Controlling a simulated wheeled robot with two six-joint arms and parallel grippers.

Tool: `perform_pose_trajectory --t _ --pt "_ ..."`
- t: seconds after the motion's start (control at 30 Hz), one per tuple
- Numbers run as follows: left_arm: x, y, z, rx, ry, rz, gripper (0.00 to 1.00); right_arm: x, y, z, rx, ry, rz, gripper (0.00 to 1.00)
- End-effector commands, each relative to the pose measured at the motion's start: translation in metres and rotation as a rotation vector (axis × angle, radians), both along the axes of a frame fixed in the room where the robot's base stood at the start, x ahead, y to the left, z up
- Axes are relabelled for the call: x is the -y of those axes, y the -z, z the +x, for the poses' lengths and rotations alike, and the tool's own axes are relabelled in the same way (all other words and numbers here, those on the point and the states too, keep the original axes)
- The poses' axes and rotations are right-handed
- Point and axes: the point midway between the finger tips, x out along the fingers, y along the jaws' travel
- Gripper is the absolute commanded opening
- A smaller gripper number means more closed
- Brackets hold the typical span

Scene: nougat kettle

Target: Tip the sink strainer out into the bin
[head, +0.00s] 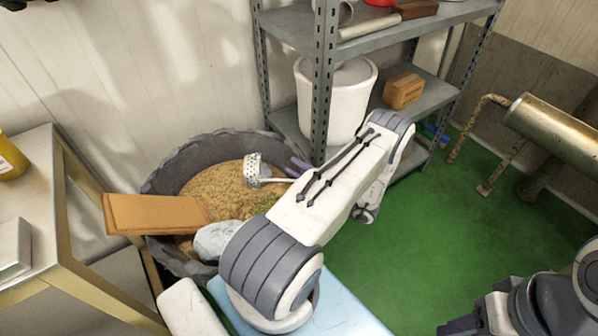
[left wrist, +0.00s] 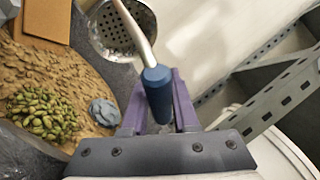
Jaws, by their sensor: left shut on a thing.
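The sink strainer is a small metal cup full of holes (head: 253,170), tilted above the bin; in the left wrist view its holed metal face (left wrist: 118,36) shows bare. My left gripper (head: 299,164) is shut on the strainer's blue handle (left wrist: 157,92), between its purple fingers. The bin is a big round dark-grey tub (head: 222,147) lined with a bag and filled with brown crumbly matter. A heap of green bits (left wrist: 42,110) lies on that matter under the strainer. My right gripper's fingers are not in view.
An orange-brown board (head: 155,214) and a crumpled pale piece (head: 216,238) lie in the bin. A metal shelf rack (head: 322,90) with a white bucket (head: 335,100) stands close behind. A table (head: 60,215) stands left. Green floor is open to the right.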

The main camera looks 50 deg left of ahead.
Motion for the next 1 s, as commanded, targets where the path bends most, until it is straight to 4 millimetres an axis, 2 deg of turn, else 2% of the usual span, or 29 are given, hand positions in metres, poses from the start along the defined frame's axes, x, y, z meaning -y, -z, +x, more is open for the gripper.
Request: perform_pose_trajectory --t 0.03,0.1,0.4,1.0 --pt "0.0 0.007 -0.001 -0.014 -0.002 0.013 0.0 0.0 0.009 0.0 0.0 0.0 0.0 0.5" --pt "-0.001 0.009 -0.001 -0.034 -0.005 0.031 0.0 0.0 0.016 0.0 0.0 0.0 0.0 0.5" --pt "-0.001 0.015 -0.002 -0.101 -0.01 0.096 0.0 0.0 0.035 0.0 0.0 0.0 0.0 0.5" --pt "0.002 0.014 0.0 -0.121 0.0 0.117 0.0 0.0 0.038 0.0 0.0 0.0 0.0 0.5"
